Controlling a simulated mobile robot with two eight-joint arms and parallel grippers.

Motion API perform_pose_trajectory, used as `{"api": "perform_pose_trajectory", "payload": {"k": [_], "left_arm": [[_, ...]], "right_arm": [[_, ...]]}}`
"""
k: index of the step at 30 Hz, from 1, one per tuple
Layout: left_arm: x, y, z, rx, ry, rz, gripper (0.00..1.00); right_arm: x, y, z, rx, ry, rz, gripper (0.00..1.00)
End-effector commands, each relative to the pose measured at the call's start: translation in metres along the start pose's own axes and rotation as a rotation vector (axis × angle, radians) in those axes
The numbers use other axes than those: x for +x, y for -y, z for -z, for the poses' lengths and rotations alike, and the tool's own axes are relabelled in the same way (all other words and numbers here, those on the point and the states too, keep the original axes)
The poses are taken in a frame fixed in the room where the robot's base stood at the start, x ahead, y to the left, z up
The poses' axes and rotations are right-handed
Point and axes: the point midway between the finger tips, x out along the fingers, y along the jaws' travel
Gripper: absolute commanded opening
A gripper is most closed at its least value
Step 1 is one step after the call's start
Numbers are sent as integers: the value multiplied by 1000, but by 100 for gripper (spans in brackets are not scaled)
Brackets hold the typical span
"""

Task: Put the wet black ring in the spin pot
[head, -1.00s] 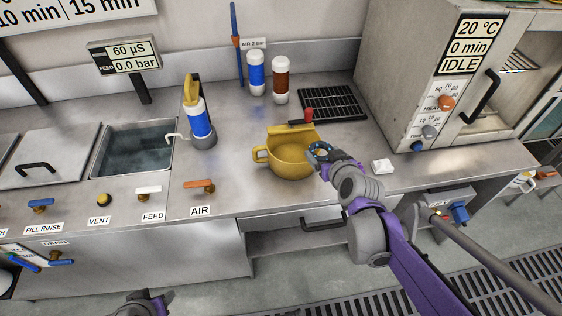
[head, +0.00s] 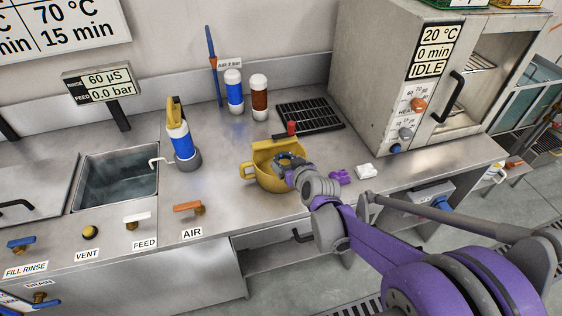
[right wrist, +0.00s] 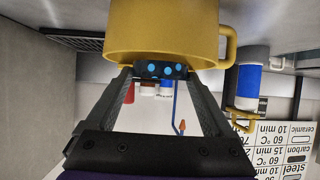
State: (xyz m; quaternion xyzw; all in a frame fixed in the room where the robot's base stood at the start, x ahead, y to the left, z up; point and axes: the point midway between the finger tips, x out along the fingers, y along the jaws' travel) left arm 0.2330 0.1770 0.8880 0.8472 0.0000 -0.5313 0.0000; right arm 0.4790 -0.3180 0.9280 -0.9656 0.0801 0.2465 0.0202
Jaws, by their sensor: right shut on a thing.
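The spin pot (head: 268,183) is a yellow pot with a side handle, standing open on the steel bench. It also fills the top of the right wrist view (right wrist: 160,30). My right gripper (head: 291,160) is at the right side of the pot's mouth. It is shut on the black ring (right wrist: 160,69), a dark piece dotted with blue wet-looking drops. In the head view the ring (head: 289,158) overlaps the pot's opening; its exact height over the rim is hard to tell. My left gripper is not in view.
A blue-and-white bottle in a holder (head: 182,145) stands left of the pot, beside a sink basin (head: 115,180). Behind are two capped bottles, a black grate (head: 311,113) and an oven (head: 400,70). A white block (head: 366,171) and a small purple item (head: 340,177) lie to the right.

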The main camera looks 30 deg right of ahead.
Motion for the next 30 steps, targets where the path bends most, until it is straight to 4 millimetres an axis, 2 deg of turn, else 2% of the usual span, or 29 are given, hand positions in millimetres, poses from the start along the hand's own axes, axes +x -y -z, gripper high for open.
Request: {"api": "perform_pose_trajectory", "payload": {"k": [1,8,15,30], "left_arm": [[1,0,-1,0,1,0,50],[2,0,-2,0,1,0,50],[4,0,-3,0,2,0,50],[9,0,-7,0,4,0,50]], "right_arm": [[10,0,0,0,0,1,25],[28,0,1,0,0,1,25],[59,0,-4,0,0,1,25],[65,0,-10,0,0,0,25]]}}
